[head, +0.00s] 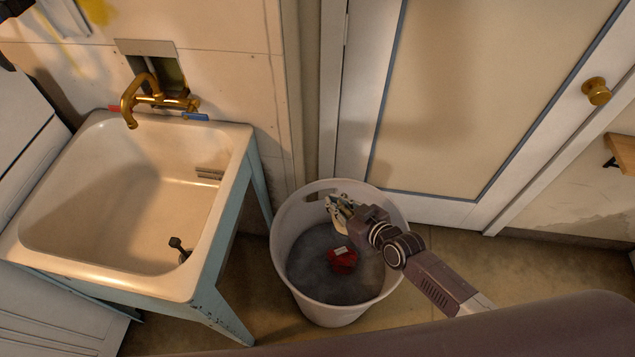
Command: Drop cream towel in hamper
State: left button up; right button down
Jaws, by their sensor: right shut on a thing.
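The hamper (287,269) is a white round bin with a handle slot in its back rim, standing on the floor right of the sink. My right gripper (341,209) reaches over the hamper's right side and is above its opening, near the back wall. It is shut on a small cream piece of cloth, the cream towel (338,229), which hangs below the fingers and is mostly hidden by them. I cannot tell whether the towel touches anything inside. My left gripper does not show.
A red item (343,261) with a white label lies inside the hamper on a dark grey bottom. A utility sink (120,195) with a brass faucet (150,98) stands at the left. A closed door (455,100) is behind. Floor is open right of the hamper.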

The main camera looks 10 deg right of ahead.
notch_tip(320, 180, down, 5)
jog(key=b, duration=0.5)
jog(key=shift+f+b, duration=0.2)
jog(key=shift+b, duration=0.2)
jog(key=c, duration=1.8)
grip_release()
jog(key=shift+o, duration=0.2)
jog(key=shift+s, duration=0.15)
